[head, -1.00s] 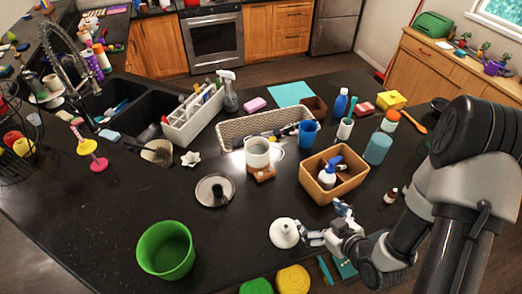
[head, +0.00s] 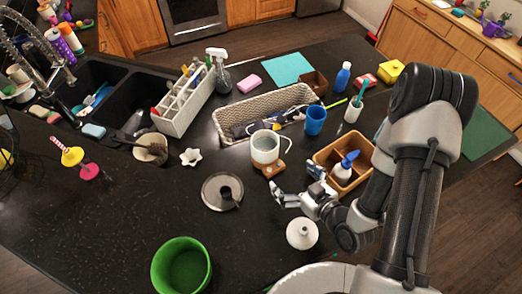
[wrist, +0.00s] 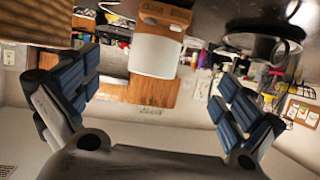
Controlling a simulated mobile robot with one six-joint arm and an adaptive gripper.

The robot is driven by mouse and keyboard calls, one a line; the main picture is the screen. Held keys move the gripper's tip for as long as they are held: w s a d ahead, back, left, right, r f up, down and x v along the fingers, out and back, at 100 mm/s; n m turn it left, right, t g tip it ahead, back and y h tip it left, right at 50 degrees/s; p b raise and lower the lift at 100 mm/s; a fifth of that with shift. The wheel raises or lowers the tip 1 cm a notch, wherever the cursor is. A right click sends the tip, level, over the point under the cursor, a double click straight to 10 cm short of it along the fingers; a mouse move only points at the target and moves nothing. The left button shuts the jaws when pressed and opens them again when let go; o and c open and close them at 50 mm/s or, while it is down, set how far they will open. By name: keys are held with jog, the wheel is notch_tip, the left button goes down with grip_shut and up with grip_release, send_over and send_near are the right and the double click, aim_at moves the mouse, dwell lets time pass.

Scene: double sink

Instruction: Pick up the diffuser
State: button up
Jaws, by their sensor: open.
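The diffuser (head: 265,148) looks like a whitish cylinder on a light wooden base with knobs. It stands upright on the dark counter (head: 110,225) in front of the woven basket. My gripper (head: 296,182) is open and empty, a little to the near right of the diffuser and apart from it. In the wrist view the scene appears upside down. There the diffuser (wrist: 155,55) hangs from the top between the two blue-padded fingers (wrist: 155,78), beyond their tips. Nothing lies between the pads.
A tan bin (head: 325,156) with a spray bottle stands close right of my gripper. A white funnel-like piece (head: 302,233) lies nearer, by my wrist. A round metal plate (head: 213,203) is left, a green bucket (head: 182,268) nearer left. A woven basket (head: 232,112) stands behind the diffuser.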

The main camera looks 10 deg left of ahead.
aim_at(271, 160)
jog(key=shift+w+a+f+b, duration=0.4)
jog(key=shift+f+b, duration=0.2)
jog(key=shift+b, duration=0.65)
jog(key=b+x, duration=0.6)
jog(key=b, duration=0.4)
jog(key=shift+w+a, duration=0.25)
jog(key=shift+a, duration=0.05)
jog(key=shift+w+a, duration=0.35)
jog(key=shift+a, duration=0.05)
jog(key=x, duration=0.6)
jog(key=shift+w+p, duration=0.35)
jog(key=shift+p, duration=0.05)
jog(key=shift+r, duration=0.1)
jog(key=c, duration=1.5)
